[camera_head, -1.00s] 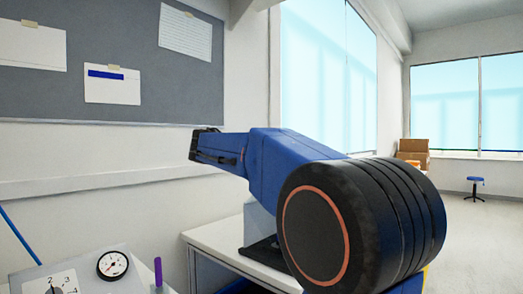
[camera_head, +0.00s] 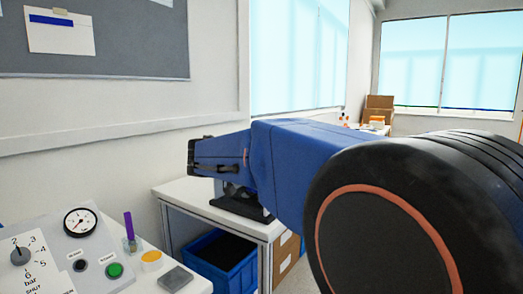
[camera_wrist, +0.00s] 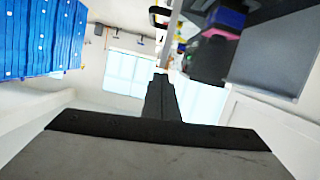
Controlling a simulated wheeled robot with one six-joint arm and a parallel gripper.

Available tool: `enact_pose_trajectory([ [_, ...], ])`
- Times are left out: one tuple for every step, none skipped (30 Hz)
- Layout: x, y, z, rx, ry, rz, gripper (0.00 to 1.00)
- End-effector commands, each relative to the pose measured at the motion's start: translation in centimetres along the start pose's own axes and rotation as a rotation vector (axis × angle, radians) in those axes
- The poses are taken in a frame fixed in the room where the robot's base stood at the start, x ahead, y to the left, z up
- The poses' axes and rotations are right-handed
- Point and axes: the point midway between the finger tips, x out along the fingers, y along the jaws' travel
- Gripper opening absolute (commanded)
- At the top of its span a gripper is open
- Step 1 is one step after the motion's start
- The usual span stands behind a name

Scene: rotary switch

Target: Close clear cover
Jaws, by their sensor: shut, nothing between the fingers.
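A grey sloped control panel (camera_head: 95,245) shows at the lower left of the head view. It carries a rotary switch knob (camera_head: 20,256) with a numbered dial marked "bar", cut by the left edge. A round gauge (camera_head: 80,222), a black button and a green button (camera_head: 114,270) sit to its right. I cannot make out a clear cover in either view. My gripper (camera_wrist: 160,78) shows in the wrist view as dark narrow fingers, shut and empty, away from the panel. The panel does not show clearly in the wrist view.
A purple marker in a small holder (camera_head: 130,235), a yellow-topped pot (camera_head: 151,260) and a grey block (camera_head: 175,279) stand right of the panel. A blue crate (camera_head: 220,262) sits below the bench (camera_head: 190,195) behind. A pinboard (camera_head: 120,40) hangs on the wall.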

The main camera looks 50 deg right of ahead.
Motion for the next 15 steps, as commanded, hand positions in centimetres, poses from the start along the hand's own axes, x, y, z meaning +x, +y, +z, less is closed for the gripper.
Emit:
enact_pose_trajectory([
  [0.1, 0.0, 0.4, 0.000, 0.000, 0.000, 0.00],
  [0.1, 0.0, 0.5, 0.000, 0.000, 0.001, 0.00],
  [0.2, 0.0, 0.8, -0.001, -0.001, 0.001, 0.00],
  [0.2, 0.0, 0.9, -0.001, -0.001, 0.001, 0.00],
  [0.2, 0.0, 1.0, -0.001, -0.001, 0.001, 0.00],
  [0.3, 0.0, 1.1, -0.002, -0.001, 0.001, 0.00],
  [0.3, 0.0, 1.2, -0.002, -0.002, 0.001, 0.00],
  [0.3, 0.0, 1.3, -0.002, -0.002, 0.001, 0.00],
  [0.3, 0.0, 1.4, -0.002, -0.003, 0.001, 0.00],
  [0.3, 0.0, 1.4, -0.003, -0.003, 0.001, 0.00],
  [0.4, 0.0, 1.5, -0.003, -0.004, 0.001, 0.00],
  [0.4, 0.0, 1.5, -0.003, -0.005, 0.002, 0.00],
  [0.4, 0.0, 1.6, -0.004, -0.005, 0.002, 0.00],
  [0.4, 0.0, 1.6, -0.004, -0.006, 0.002, 0.00],
  [0.4, -0.1, 1.6, -0.004, -0.007, 0.002, 0.00],
])
